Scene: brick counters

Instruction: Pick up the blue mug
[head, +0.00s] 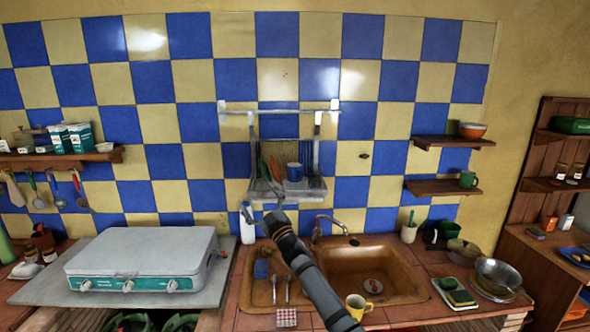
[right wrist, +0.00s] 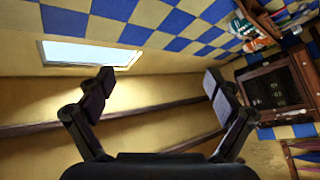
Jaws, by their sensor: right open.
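The blue mug (head: 294,171) stands in the wall-mounted dish rack (head: 262,190) above the sink, beside some upright plates. My right gripper (head: 264,203) is in front of the rack, below and to the left of the mug, and holds nothing. In the right wrist view my right gripper (right wrist: 158,84) has its fingers spread wide with nothing between them. The mug does not show in the right wrist view. My left gripper is not in view.
The brown sink (head: 375,270) with its faucet (head: 330,226) lies under the rack. A white bottle (head: 247,223) stands left of my gripper. A yellow mug (head: 357,305) stands at the sink's front, and a stove (head: 140,262) is at the left. A green mug (head: 468,179) sits on a right shelf.

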